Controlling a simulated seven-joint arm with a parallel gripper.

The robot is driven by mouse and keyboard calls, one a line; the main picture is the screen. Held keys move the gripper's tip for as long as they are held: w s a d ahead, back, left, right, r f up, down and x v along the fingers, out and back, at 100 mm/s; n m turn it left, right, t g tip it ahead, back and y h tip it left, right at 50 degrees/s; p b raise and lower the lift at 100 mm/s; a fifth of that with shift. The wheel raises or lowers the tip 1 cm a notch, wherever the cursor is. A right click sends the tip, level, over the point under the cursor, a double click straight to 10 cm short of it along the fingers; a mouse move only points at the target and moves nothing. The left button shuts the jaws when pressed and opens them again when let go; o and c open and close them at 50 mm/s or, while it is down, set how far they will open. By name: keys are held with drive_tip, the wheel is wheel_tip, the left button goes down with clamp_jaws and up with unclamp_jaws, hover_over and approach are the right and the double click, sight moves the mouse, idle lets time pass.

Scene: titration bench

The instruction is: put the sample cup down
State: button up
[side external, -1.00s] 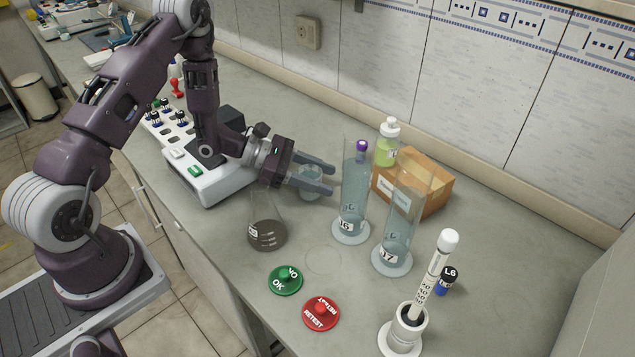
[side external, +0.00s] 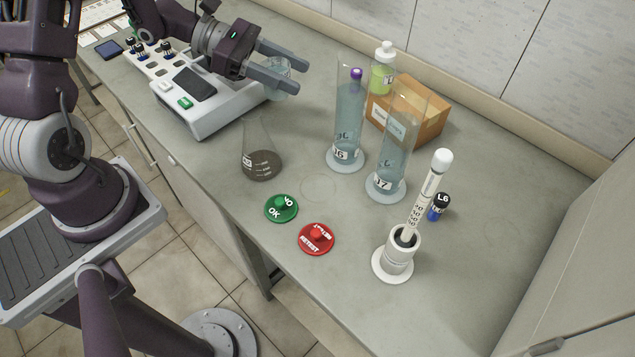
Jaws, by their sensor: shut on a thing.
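My gripper (side external: 281,68) is shut on the sample cup (side external: 277,82), a small clear cup between its two grey fingers. The cup is held upright, beside the right end of the white instrument (side external: 212,108) in the picture. The fingers hide part of the cup's upper wall. I cannot tell exactly how high it is above the bench. A faint circle (side external: 325,187) is marked on the bench between the flask and the cylinders, and nothing stands on it.
A flask with dark contents (side external: 262,165) stands in front of the instrument. Two tall cylinders (side external: 346,125) (side external: 394,150) stand to the right, with a cardboard box (side external: 428,115) behind. Green (side external: 281,208) and red (side external: 316,239) discs and a white holder (side external: 397,255) are nearer.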

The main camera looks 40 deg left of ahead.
drive_tip(key=s+d+r+m+g, duration=0.4)
drive_tip(key=s+d+m+g, duration=0.8)
drive_tip(key=d+g, duration=0.15)
drive_tip(key=s+a+f+m+g+y, duration=0.2)
drive_tip(key=s+a+m+g+y, duration=0.2)
drive_tip(key=s+m+g+y, duration=0.7)
drive_tip(key=w+a+r+m+t+y, duration=0.35)
drive_tip(key=w+m+t+y, duration=0.35)
drive_tip(key=m+t+y, duration=0.7)
drive_tip(key=w+d+r+m+t+h, duration=0.2)
drive_tip(key=w+d+r+m+t, duration=0.3)
drive_tip(key=w+r+m+t, duration=0.55)
drive_tip(key=shift+m+g, duration=0.25)
drive_tip(key=shift+g, duration=0.05)
drive_tip(key=f, duration=2.7)
drive_tip(key=shift+w+a+f, duration=0.1)
drive_tip(key=shift+w+f, duration=0.2)
drive_tip(key=shift+w, duration=0.1)
